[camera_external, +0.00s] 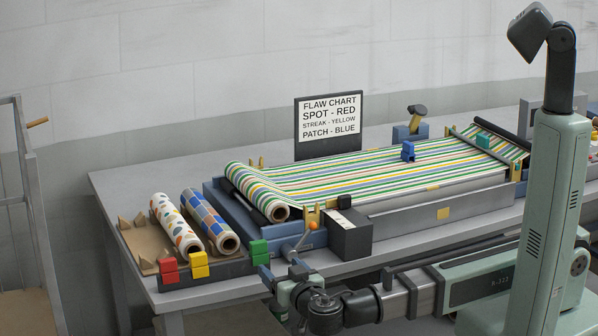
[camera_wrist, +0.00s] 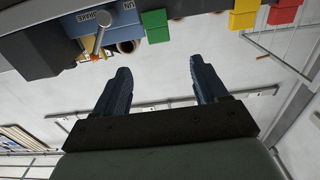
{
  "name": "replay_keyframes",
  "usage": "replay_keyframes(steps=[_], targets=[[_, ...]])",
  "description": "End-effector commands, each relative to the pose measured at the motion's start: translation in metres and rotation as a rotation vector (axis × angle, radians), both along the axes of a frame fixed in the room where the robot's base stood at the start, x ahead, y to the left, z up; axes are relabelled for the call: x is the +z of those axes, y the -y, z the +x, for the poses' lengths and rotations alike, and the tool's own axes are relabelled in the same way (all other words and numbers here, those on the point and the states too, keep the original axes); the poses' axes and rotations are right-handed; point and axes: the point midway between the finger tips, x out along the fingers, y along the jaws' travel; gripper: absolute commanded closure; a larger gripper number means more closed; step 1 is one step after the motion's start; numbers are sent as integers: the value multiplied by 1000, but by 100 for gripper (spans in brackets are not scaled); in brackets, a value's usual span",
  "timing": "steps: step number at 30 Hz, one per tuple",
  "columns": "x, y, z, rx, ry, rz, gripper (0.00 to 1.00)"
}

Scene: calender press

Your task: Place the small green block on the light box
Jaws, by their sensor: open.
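A small green block (camera_external: 259,248) sits at the front edge of the table, at the right end of a dark rack. It also shows at the top of the wrist view (camera_wrist: 155,24). A teal-green block (camera_external: 483,140) lies on the striped cloth at the far right. The long, low grey-sided bed (camera_external: 420,218) under the striped cloth may be the light box; I cannot tell for sure. My gripper (camera_external: 280,272) is open and empty, low in front of the table edge near the green block, apart from it. Its two fingers show in the wrist view (camera_wrist: 158,68).
Yellow (camera_external: 199,265) and red (camera_external: 169,271) blocks are left of the green one. Patterned rolls (camera_external: 210,220) lie behind them. A crank with an orange knob (camera_external: 312,225) and a dark box (camera_external: 350,238) stand to the right. A blue block (camera_external: 407,151) sits on the cloth. A sign (camera_external: 329,118) stands behind.

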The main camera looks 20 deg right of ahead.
Motion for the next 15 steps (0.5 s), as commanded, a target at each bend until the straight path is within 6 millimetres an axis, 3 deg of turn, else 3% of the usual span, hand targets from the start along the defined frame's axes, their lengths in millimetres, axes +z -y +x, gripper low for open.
replay_keyframes(steps=[15], targets=[[1,6,-1,0,0,0,28]])
